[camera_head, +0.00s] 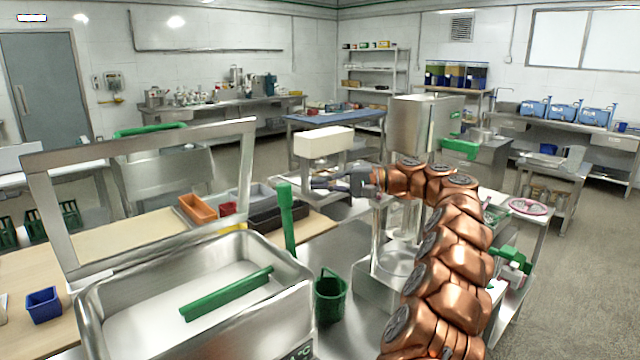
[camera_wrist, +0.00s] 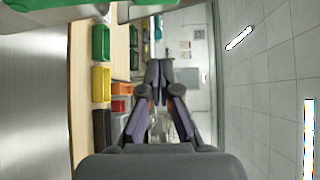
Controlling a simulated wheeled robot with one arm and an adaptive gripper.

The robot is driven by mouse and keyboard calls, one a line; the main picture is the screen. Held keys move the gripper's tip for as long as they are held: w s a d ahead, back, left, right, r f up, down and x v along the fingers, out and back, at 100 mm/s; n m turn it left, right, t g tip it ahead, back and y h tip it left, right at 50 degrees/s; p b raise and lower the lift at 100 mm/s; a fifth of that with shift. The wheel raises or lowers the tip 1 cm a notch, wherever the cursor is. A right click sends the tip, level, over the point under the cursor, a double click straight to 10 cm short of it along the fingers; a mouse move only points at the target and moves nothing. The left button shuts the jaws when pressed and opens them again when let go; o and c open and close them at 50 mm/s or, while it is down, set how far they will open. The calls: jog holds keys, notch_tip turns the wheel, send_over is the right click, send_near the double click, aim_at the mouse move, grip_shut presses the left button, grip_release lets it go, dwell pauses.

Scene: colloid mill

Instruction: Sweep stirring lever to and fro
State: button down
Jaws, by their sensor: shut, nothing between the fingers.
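A green upright lever (camera_head: 287,220) stands at the right rear corner of a steel tank (camera_head: 195,300) in the head view. I take it for the stirring lever. My gripper (camera_head: 318,184) is shut and empty, reaching left just above and right of the lever's top; I see no clear contact. In the wrist view my gripper's (camera_wrist: 158,66) fingertips are together with nothing between them. A large green piece (camera_wrist: 60,8) at the top left there is cut off, and I cannot tell if it is the lever.
A green bar (camera_head: 228,292) lies across the tank. A green bucket (camera_head: 330,296) stands right of it. An orange bin (camera_head: 199,209) and a black bin (camera_head: 278,216) are behind. A white-topped machine (camera_head: 323,141) stands beyond my gripper. Open floor is at the right.

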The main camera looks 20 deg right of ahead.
aim_at(290, 187)
jog(key=a, duration=0.2)
jog(key=a+p, duration=0.1)
jog(key=a, duration=0.4)
jog(key=shift+w+a+f+p, duration=0.15)
jog(key=shift+w+f+p, duration=0.05)
jog(key=shift+w+p, duration=0.2)
jog(key=shift+s, duration=0.85)
